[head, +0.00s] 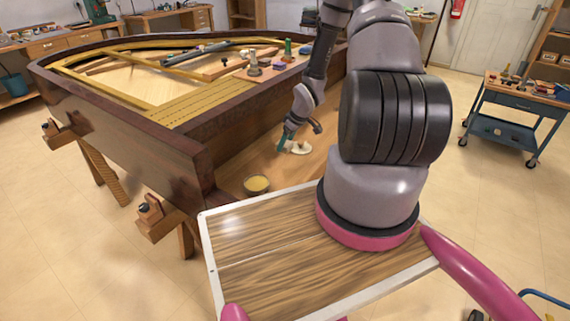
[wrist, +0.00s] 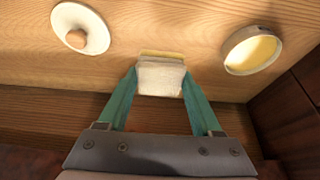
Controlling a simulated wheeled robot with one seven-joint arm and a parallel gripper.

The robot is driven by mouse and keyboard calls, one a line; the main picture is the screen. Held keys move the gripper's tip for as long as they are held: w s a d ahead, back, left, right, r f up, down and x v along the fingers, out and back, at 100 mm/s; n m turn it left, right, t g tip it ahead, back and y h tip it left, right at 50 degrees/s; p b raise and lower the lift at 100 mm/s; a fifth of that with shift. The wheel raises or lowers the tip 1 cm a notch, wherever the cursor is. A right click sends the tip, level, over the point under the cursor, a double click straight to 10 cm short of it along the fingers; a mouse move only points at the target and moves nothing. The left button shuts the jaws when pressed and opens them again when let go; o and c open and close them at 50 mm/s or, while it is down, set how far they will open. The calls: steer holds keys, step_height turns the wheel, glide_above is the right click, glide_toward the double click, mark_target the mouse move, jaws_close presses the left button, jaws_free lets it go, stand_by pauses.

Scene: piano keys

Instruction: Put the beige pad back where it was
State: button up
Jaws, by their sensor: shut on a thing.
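The beige pad (wrist: 161,76) is between the two green fingers of my gripper (wrist: 160,80) in the wrist view, and my gripper is shut on it. A yellowish strip shows along the pad's far edge. The pad is over the light wooden board (wrist: 200,20); I cannot tell whether it touches the wood. In the head view my gripper (head: 282,144) is low over the wooden shelf of the piano, and the pad cannot be made out there.
The piano's dark side wall (head: 110,125) stands left.

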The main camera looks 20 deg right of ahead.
mark_target(283, 165)
steer(key=shift+f, duration=4)
steer(key=o, duration=1.3)
steer(key=shift+f, duration=0.15)
